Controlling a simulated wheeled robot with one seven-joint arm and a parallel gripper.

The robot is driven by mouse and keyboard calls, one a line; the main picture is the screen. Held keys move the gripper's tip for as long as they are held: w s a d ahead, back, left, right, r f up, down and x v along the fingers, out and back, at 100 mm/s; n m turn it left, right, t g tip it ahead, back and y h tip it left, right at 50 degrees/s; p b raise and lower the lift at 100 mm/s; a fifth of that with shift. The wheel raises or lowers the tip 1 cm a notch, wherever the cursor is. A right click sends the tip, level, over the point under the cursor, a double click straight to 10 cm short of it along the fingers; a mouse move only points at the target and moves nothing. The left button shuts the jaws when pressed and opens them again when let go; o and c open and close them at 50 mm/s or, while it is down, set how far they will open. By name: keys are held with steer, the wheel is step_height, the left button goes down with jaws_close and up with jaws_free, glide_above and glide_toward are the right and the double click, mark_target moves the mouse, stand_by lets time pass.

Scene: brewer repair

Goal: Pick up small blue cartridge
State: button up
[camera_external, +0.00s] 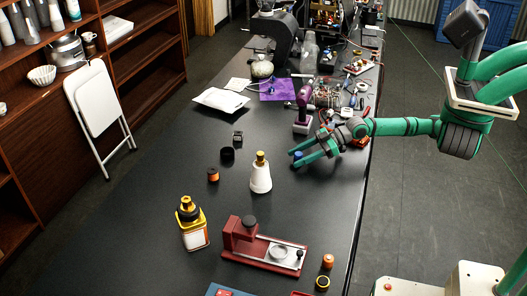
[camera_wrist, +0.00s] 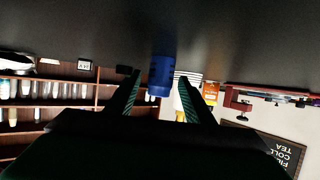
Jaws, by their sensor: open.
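The small blue cartridge (camera_external: 298,155) stands on the dark table near its right edge. In the wrist view the blue cartridge (camera_wrist: 161,72) shows upside down between the two green fingers. My gripper (camera_external: 294,159) is low over the table, its fingers pointing left on either side of the cartridge. In the wrist view my gripper (camera_wrist: 160,78) is open, with a gap visible on both sides of the cartridge. Whether the fingertips reach fully past it is hard to tell.
A white bottle (camera_external: 260,178) stands left of my gripper, and a purple tool (camera_external: 303,112) stands behind it. A red device (camera_external: 262,249) and a yellow bottle (camera_external: 192,226) are at the front. Parts and wires clutter the back.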

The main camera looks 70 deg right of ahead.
steer(key=c, duration=1.1)
steer(key=shift+c, duration=0.2)
